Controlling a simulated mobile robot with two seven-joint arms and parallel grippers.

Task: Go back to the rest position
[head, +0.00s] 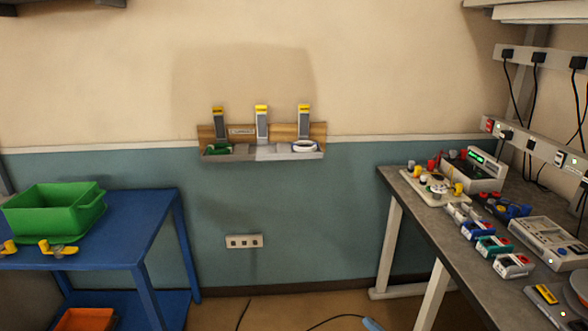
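Neither of my grippers shows in the head view, and no part of my arms can be made out. The task names no object. Facing me is a wall with a small wooden rack (206,131) on it. The rack has several upright grey holders with yellow tops, and a tray along its bottom edge. A green item (218,149) lies at the left of this tray and a white ring-shaped item (304,147) at the right.
A blue table (120,235) at left carries a green bin (55,210) and yellow-handled items (58,249). An orange bin (85,320) sits below. A grey workbench (400,187) at right holds instruments and several small devices. Floor between them shows a cable (335,319).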

